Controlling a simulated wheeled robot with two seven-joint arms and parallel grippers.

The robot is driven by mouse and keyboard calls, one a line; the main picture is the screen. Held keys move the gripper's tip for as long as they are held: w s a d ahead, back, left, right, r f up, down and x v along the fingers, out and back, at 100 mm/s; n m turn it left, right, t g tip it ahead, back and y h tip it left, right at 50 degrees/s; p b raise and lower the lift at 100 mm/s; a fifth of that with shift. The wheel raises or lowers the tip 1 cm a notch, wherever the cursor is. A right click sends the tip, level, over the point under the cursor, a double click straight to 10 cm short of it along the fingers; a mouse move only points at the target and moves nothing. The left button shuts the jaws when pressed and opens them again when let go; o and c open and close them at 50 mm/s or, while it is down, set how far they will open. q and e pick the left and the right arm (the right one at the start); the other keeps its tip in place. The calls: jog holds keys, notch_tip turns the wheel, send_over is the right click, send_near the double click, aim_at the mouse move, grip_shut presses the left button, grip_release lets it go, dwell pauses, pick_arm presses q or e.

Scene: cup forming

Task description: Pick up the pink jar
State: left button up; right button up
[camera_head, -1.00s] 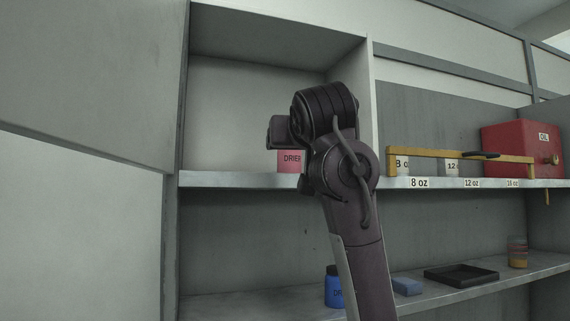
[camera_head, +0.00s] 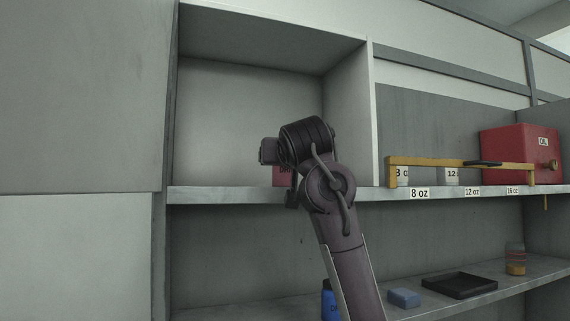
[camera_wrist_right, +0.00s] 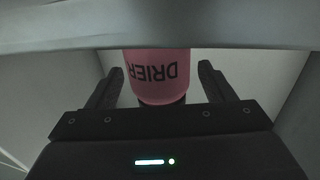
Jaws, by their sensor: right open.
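The pink jar (camera_head: 281,177) stands on the upper shelf, mostly hidden behind my right arm in the head view. In the right wrist view the pink jar (camera_wrist_right: 158,75) shows the word DRIER upside down. My right gripper (camera_wrist_right: 155,72) is open, with one finger on each side of the jar. Gaps show between the fingers and the jar. In the head view my right wrist (camera_head: 308,140) hides the fingers. My left gripper is not in view.
The jar's shelf (camera_head: 225,194) has a side wall (camera_head: 350,110) to the right. Beyond it are a yellow rail (camera_head: 440,162), labelled containers and a red box (camera_head: 510,150). The lower shelf holds a blue bottle (camera_head: 329,300), a blue block (camera_head: 404,298) and a black tray (camera_head: 460,286).

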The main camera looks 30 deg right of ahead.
jog(key=shift+s+a, duration=0.1)
jog(key=shift+c, duration=1)
jog(key=c, duration=0.7)
jog(key=shift+c, duration=0.9)
jog(key=shift+r, duration=0.15)
